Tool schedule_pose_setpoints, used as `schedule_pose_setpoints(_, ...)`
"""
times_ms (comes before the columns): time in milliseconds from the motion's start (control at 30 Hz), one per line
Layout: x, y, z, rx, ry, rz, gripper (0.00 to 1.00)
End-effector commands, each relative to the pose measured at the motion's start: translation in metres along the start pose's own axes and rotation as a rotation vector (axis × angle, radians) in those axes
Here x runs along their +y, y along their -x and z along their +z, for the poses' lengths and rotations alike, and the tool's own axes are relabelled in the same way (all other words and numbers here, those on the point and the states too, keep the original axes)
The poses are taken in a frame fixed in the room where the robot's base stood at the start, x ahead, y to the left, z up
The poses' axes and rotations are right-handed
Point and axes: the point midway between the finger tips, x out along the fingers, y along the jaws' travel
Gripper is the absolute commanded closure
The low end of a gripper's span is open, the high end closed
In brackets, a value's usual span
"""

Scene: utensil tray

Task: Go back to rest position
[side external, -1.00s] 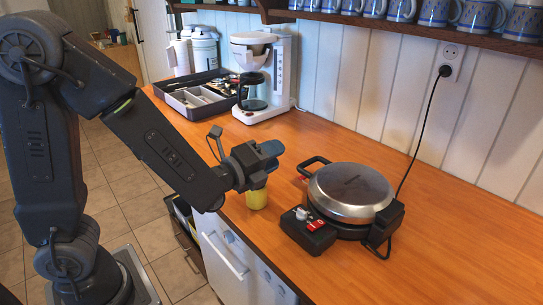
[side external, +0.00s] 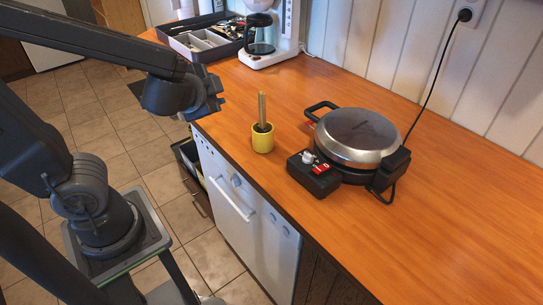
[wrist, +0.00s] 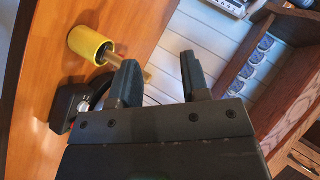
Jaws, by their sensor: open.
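My gripper (side external: 214,100) is raised near the counter's front edge, left of the yellow cup, and apart from it. In the wrist view its two fingers (wrist: 160,70) stand apart with nothing between them. The yellow cup (side external: 263,143) stands upright on the counter with a wooden-handled utensil (side external: 262,108) in it. In the wrist view the cup (wrist: 84,45) is at the upper left, and the utensil's handle runs partly behind one finger.
A waffle maker (side external: 358,136) with a control box (side external: 313,175) stands right of the cup. A dark utensil tray (side external: 207,40) and a white coffee maker (side external: 268,58) are at the back. The orange counter (side external: 225,110) is clear around the cup. A dishwasher (side external: 245,215) is below.

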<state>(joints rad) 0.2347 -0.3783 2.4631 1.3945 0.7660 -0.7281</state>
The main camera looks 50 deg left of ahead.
Motion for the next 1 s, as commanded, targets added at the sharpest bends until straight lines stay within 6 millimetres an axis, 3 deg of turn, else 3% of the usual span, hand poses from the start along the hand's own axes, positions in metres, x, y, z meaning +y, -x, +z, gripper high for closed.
schedule_pose_setpoints(100, 0.006, 0.017, 0.021, -0.124, 0.123, 0.085, 0.58)
schedule_pose_setpoints(267, 0.022, 0.045, 0.033, -0.244, 0.281, 0.249, 0.58)
schedule_pose_setpoints(600, 0.044, 0.106, 0.012, -0.276, 0.547, 0.619, 0.58)
schedule_pose_setpoints(767, 0.045, 0.118, 0.003, -0.254, 0.592, 0.694, 0.58)
schedule_pose_setpoints(1000, 0.046, 0.120, 0.001, -0.251, 0.597, 0.706, 0.58)
